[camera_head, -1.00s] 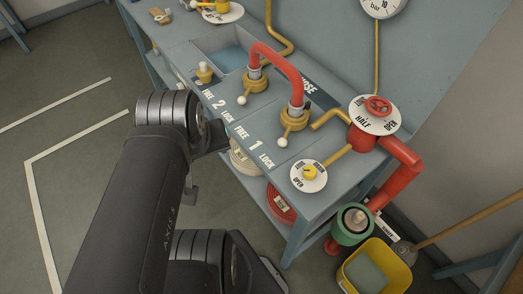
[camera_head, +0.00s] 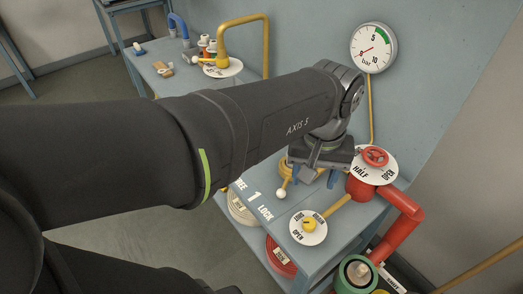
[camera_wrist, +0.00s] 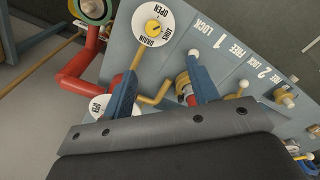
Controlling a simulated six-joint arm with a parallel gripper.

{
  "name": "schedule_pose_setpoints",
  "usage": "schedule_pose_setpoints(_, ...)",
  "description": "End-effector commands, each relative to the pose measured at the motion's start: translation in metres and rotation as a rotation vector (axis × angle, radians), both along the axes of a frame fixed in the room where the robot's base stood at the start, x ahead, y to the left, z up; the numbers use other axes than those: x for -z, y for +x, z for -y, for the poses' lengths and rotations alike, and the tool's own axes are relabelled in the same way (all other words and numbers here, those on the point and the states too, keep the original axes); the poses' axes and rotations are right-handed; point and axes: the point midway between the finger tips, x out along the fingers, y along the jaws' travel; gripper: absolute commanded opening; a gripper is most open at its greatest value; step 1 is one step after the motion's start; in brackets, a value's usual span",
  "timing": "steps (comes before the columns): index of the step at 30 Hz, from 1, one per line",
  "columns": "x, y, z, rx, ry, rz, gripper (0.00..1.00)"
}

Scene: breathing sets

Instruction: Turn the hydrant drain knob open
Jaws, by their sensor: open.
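The drain knob (camera_head: 309,225) is a small yellow knob on a round white dial (camera_head: 299,236) at the bench's front right corner. Its dial reads DRAIN and OPEN; the knob's mark is too small to read. The knob also shows in the wrist view (camera_wrist: 152,25) at the top. My gripper (camera_head: 315,180) is over the bench, behind the drain dial and left of the red handwheel. Its blue fingers are apart and empty in the wrist view (camera_wrist: 163,75), pointing toward the bench, with the knob beyond them and touching neither finger.
A red handwheel (camera_head: 375,156) on a HALF/OPEN dial and a red pipe (camera_head: 402,222) stand right of my gripper. A yellow pipe (camera_wrist: 157,97) and brass coupling (camera_wrist: 184,87) lie between my fingers in the wrist view. A pressure gauge (camera_head: 374,48) is on the wall.

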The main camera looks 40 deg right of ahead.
Motion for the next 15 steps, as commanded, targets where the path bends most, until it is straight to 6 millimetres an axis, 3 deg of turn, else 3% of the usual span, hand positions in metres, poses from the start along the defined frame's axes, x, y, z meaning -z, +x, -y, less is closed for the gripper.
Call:
schedule_pose_setpoints(3,0.001,-0.011,0.010,0.025,0.018,-0.004,0.54)
schedule_pose_setpoints(8,0.009,-0.014,0.012,0.030,0.025,-0.005,0.54)
schedule_pose_setpoints(15,0.053,-0.013,0.011,0.029,0.026,-0.005,0.54)
